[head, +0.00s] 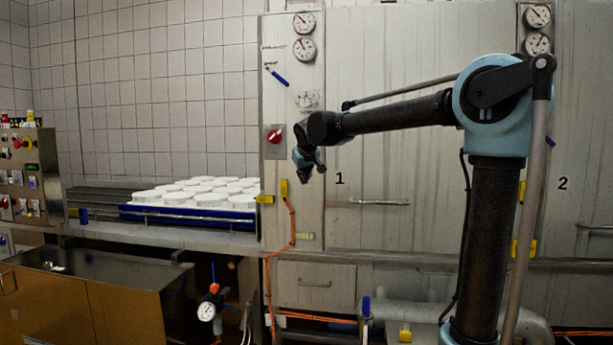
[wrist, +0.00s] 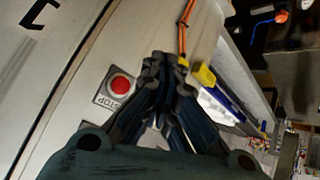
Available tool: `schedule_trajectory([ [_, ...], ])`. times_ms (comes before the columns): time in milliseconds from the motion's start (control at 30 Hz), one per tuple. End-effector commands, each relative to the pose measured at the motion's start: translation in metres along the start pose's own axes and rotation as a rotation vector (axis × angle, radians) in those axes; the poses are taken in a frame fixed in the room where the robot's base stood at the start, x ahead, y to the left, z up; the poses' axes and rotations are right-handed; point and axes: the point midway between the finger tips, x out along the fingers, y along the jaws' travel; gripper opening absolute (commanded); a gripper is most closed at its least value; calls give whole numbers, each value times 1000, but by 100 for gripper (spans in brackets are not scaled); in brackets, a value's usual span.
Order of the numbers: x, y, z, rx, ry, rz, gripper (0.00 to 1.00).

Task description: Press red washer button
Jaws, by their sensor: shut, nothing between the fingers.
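A round red button (wrist: 121,85) on a square grey plate lettered STOP shows in the wrist view, left of my fingertips. A red control (head: 274,135) on a grey plate is on the pale panel in the head view; I cannot tell for sure that it is the same one. My gripper (head: 312,180) is in front of the panel, to the right of and lower than that control. In the wrist view my gripper (wrist: 163,60) is shut and empty, its fingertips apart from the button in the picture. Its gap to the panel cannot be judged.
Yellow connectors (head: 283,188) and an orange cable (head: 291,230) are on the panel. A blue tray (head: 180,214) of white moulds stands to the left. A control box (head: 42,165) with coloured buttons is at far left. Numbered doors (head: 390,120) lie behind my arm.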

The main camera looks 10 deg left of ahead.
Motion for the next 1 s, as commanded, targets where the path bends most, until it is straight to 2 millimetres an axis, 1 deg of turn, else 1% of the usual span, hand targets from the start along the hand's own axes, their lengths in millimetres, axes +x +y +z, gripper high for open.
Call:
schedule_trajectory([
  [300, 27, 20, -20, 2, 1, 1, 0],
  [500, 38, 28, -28, 0, 0, 0, 0],
  [700, 43, 31, -31, 0, 0, 0, 0],
  [1000, 43, 31, -31, 0, 1, 0, 0],
])
